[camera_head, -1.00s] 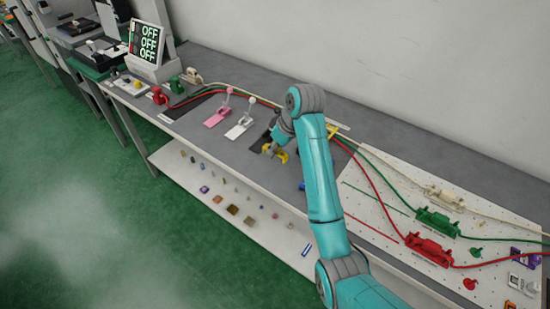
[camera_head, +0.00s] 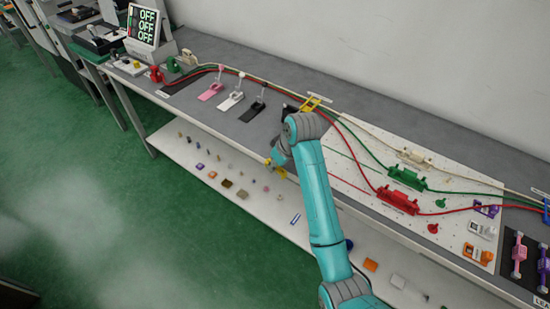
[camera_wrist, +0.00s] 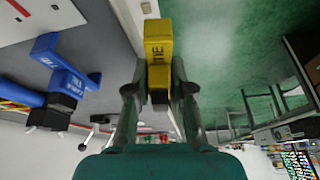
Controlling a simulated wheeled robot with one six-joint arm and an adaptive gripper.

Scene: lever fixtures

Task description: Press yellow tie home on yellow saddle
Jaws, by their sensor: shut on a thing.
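The yellow tie (camera_wrist: 158,50), a block with dark lettering, is between the two fingers of my gripper (camera_wrist: 158,95) in the wrist view. The gripper is shut on it. In the head view, a small bit of the yellow tie (camera_head: 281,172) shows below my gripper (camera_head: 277,163), near the bench's front edge; my arm hides part of it. A yellow frame, which looks like the yellow saddle (camera_head: 311,103), stands at the back of the bench where the cables pass. The tie is apart from it.
Pink (camera_head: 211,91), white (camera_head: 231,101) and black (camera_head: 253,111) levers stand left of my arm. Red (camera_head: 398,199), green (camera_head: 407,179) and cream (camera_head: 416,158) cable fixtures sit on the white pegboard at right. Blue fixtures (camera_wrist: 60,75) show in the wrist view.

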